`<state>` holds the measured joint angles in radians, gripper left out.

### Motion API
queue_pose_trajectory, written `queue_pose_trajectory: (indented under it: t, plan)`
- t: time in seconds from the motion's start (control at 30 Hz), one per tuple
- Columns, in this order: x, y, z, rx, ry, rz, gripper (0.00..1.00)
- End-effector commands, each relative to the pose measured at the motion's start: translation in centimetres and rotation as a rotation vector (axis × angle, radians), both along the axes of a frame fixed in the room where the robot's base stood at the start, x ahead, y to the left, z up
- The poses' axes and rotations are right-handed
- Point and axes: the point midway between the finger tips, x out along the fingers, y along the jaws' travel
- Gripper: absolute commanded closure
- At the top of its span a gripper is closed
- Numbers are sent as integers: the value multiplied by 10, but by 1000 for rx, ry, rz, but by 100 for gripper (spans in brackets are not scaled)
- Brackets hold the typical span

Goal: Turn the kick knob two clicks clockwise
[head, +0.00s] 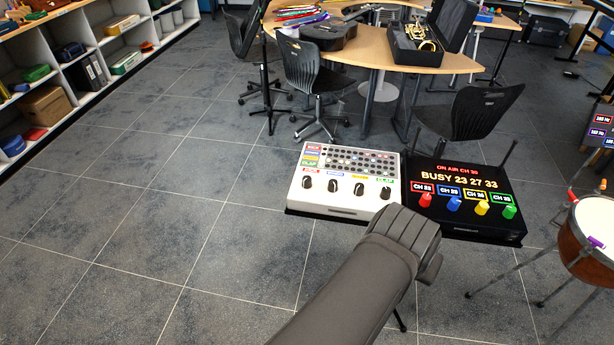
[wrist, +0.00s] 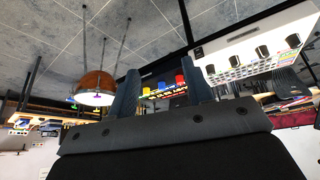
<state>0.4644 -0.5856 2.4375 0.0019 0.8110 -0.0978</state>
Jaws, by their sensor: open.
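The white drum machine (head: 340,207) stands on a stand, with a row of black knobs along its near side. The leftmost knob (head: 307,183) sits under a small red label, the colour of the KICK tag at the top left; I take it as the kick knob. Its pointer is too small to read. In the upside-down wrist view, the same knob (wrist: 293,41) is at the far right of the row. My gripper (wrist: 157,65) is open and empty. In the head view its body is in front of the machine's right near corner, apart from the knobs; its fingers are hidden there.
A black wireless receiver (head: 480,222) with red, blue, yellow and green knobs stands against the machine's right side. A copper drum (head: 575,250) on thin legs is farther right. Chairs and a desk (head: 455,62) stand behind. The floor at left is clear.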

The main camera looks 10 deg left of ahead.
Motion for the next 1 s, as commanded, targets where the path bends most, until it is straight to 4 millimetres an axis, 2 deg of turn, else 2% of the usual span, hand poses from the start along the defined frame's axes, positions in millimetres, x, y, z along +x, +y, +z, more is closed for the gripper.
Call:
queue_pose_trajectory:
  t: [0.1, 0.3, 0.37, 0.47, 0.57, 0.7, 0.77, 0.9, 1.0]
  plan:
    - [23, -22, 4, -25, 24, 33, 54]
    - [69, -49, 10, -64, 70, 151, 54]
    - [88, -51, 13, -71, 91, 213, 54]
    - [126, -41, 20, -76, 138, 353, 54]
    - [166, -15, 30, -77, 195, 521, 54]
    - [212, 32, 40, -81, 271, 739, 54]
    - [230, 55, 44, -84, 303, 833, 54]
    - [265, 116, 49, -96, 380, 1048, 54]
    - [281, 159, 51, -108, 427, 1183, 54]
